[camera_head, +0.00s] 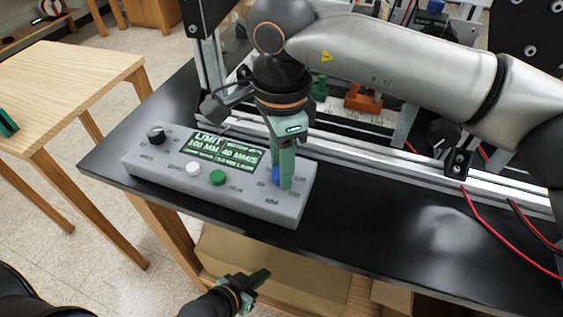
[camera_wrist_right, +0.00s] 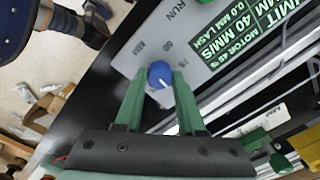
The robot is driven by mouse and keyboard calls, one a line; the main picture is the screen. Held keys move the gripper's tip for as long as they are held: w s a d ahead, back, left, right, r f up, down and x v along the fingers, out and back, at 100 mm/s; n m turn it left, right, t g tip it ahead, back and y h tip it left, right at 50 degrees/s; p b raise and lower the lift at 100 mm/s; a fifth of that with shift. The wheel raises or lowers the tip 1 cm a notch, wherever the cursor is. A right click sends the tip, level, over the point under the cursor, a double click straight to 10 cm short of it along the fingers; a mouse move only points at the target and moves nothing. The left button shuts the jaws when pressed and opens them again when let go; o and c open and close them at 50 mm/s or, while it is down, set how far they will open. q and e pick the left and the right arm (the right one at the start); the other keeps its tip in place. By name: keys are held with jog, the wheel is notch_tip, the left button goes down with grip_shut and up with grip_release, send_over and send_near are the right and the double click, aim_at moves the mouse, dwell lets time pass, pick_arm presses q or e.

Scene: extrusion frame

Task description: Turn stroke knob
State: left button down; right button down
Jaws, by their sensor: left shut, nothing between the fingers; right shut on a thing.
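The grey control box (camera_head: 240,200) lies on the black table top. Its green screen (camera_head: 225,150) reads LIMIT, 100 MM and 40 MM/S. The blue stroke knob (camera_head: 276,175) is at the box's right end, above the MM mark. In the right wrist view the blue knob (camera_wrist_right: 160,74) shows a white pointer line and sits between the fingertips. My right gripper (camera_head: 284,185) points down and is shut on the knob; its green fingers (camera_wrist_right: 160,80) hide part of the scale. My left gripper (camera_head: 262,274) is shut and empty, low in front of the table.
A black knob (camera_head: 155,134), a white button (camera_head: 193,168) and a green button (camera_head: 217,177) sit on the same box. An aluminium rail (camera_head: 400,160) runs behind it. Red wires (camera_head: 510,230) lie at the right.

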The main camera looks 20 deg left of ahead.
jog(key=shift+n, duration=0.6)
jog(key=c, duration=0.5)
grip_release()
jog(key=shift+r, duration=0.15)
notch_tip(320, 180, up, 12)
jog(key=p, duration=0.1)
jog(key=shift+r, duration=0.15)
